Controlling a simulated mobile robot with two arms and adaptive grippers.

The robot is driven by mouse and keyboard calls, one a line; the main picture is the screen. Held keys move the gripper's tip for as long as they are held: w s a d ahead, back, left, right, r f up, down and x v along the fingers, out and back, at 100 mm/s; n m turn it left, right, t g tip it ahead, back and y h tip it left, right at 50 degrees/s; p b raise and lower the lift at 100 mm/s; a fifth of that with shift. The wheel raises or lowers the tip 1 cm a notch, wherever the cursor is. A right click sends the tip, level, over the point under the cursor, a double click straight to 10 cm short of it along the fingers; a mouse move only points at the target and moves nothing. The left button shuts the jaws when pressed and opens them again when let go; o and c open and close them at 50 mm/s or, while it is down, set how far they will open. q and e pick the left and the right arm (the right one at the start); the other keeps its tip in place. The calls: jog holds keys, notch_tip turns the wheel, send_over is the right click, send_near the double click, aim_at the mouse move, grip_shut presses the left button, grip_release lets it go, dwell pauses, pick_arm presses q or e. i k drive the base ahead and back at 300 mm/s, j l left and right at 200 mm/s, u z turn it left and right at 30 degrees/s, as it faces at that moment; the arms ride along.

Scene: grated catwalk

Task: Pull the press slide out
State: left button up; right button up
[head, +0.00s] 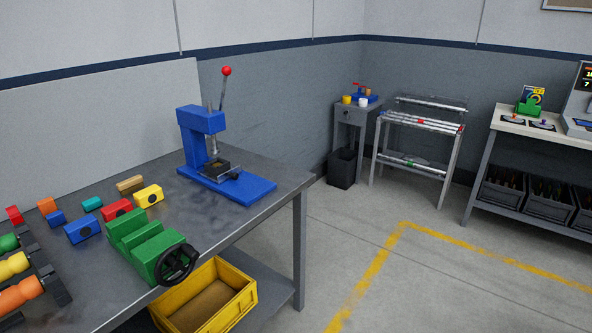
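A blue press (203,135) stands upright on the grey metal workbench (285,178), near its far right corner. Its lever rises at the back and ends in a red ball (226,71). A small dark slide (218,166) with a brownish top sits on the press's blue base, under the grey ram. A dark knob (236,175) shows at the slide's front right side. The slide appears to be under the ram, but how far in it sits is hard to tell. Neither of my grippers is in view.
A green vise (142,243) with a black handwheel stands at the bench's front edge. Several coloured blocks and a dark rack (52,277) of coloured rollers lie left. A yellow crate (248,302) is below. Floor right of the bench is clear.

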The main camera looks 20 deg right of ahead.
aim_at(222, 169)
jog(key=z, duration=0.15)
jog(key=i+u, duration=0.25)
jog(key=i, duration=0.35)
jog(key=i+l+u, duration=0.25)
jog(key=i, duration=0.3)
